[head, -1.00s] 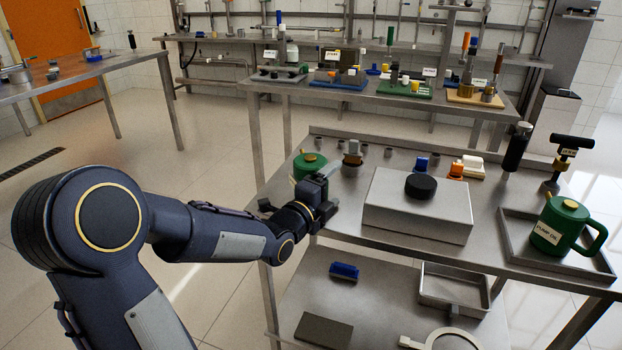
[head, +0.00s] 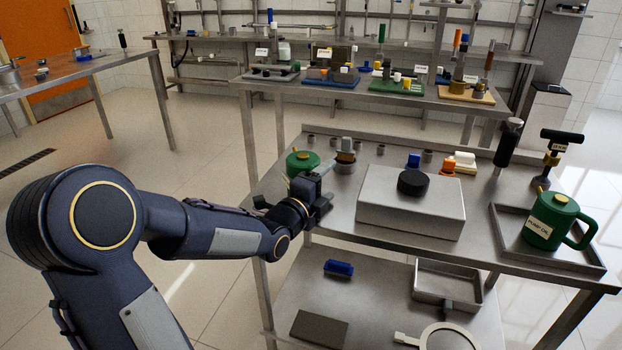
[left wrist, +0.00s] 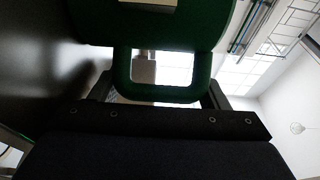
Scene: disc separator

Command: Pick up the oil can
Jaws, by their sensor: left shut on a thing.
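A green oil can (head: 301,160) stands at the left end of the near table in the head view, partly hidden behind my left gripper. My left gripper (head: 318,190) is at its near side. In the left wrist view the green body of the can (left wrist: 150,30) and its loop handle (left wrist: 190,88) fill the top, with the handle between the fingers of my left gripper (left wrist: 160,92). The gripper is shut on this handle. Whether the can is clear of the tabletop cannot be told. My right gripper is not in view.
A second green can (head: 553,222), labelled PUMP OIL, stands in a tray (head: 578,262) at the right. A grey box (head: 411,213) with a black knob (head: 412,183) stands mid-table. Small metal parts lie behind my left gripper. A shelf (head: 375,300) lies below.

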